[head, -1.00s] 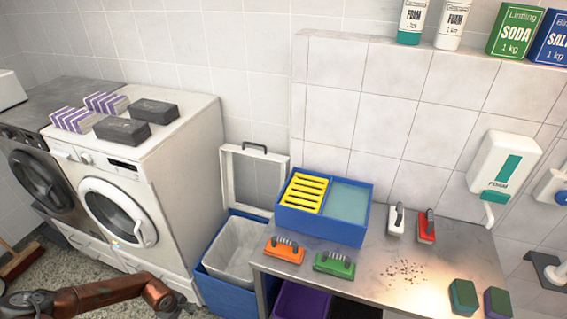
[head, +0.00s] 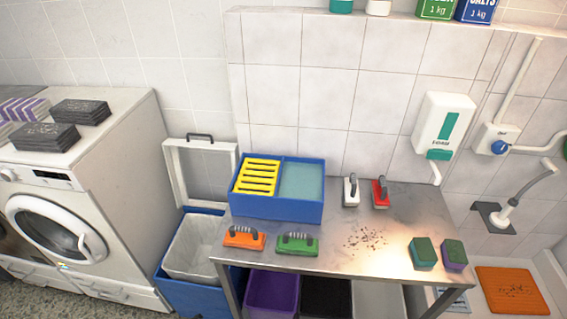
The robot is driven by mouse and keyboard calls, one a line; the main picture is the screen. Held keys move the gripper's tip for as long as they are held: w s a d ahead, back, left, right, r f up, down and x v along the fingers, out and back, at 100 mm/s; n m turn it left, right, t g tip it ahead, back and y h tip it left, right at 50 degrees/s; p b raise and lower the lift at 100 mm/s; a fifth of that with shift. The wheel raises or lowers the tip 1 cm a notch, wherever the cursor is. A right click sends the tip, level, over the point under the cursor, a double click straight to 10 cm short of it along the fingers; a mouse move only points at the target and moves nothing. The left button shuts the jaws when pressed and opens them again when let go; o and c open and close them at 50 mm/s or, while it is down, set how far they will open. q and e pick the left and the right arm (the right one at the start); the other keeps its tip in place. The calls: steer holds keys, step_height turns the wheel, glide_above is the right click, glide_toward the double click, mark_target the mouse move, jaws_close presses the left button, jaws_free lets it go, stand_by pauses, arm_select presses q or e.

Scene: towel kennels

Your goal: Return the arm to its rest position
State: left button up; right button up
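Neither of my arms nor grippers shows in the head view now. The metal table (head: 330,262) stands in the middle, with dark crumbs (head: 366,238) scattered on its top. A blue box (head: 276,208) with a yellow slatted part and a pale green part sits at its back left. An orange brush (head: 244,238) and a green brush (head: 297,243) lie at the front left edge. A white brush (head: 350,190) and a red brush (head: 380,193) are at the back. Two sponges (head: 423,253) (head: 454,255) stand at the right.
A blue bin (head: 182,291) with its white lid raised stands left of the table. A washing machine (head: 90,190) bears dark and striped folded towels. A foam dispenser (head: 443,130) hangs on the wall. A purple bin (head: 272,292) is under the table. An orange mat (head: 510,290) lies at lower right.

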arm_select(q)
steer(key=s+a+f+n+g+y+b, duration=0.1)
steer(key=s+a+f+n+g+y, duration=0.2)
steer(key=s+f+n, duration=1.3)
steer(key=s+d+f+n+g, duration=0.1)
steer(key=s+d+f+n, duration=0.2)
steer(key=s, duration=0.7)
steer(key=s+d+f+n+g+b, duration=0.1)
steer(key=s+d+f+n+g, duration=0.1)
steer(key=s, duration=0.8)
steer(key=s+d+f+n+g, duration=0.1)
steer(key=s+d+f+n, duration=0.3)
steer(key=s, duration=0.6)
steer(key=shift+s+d+f+g, duration=0.15)
steer(key=shift+d+f+g, duration=0.25)
steer(key=shift+d+f, duration=0.25)
arm_select(e)
steer(key=f, duration=0.3)
steer(key=shift+s, duration=0.4)
arm_select(q)
steer(key=shift+f, duration=0.1)
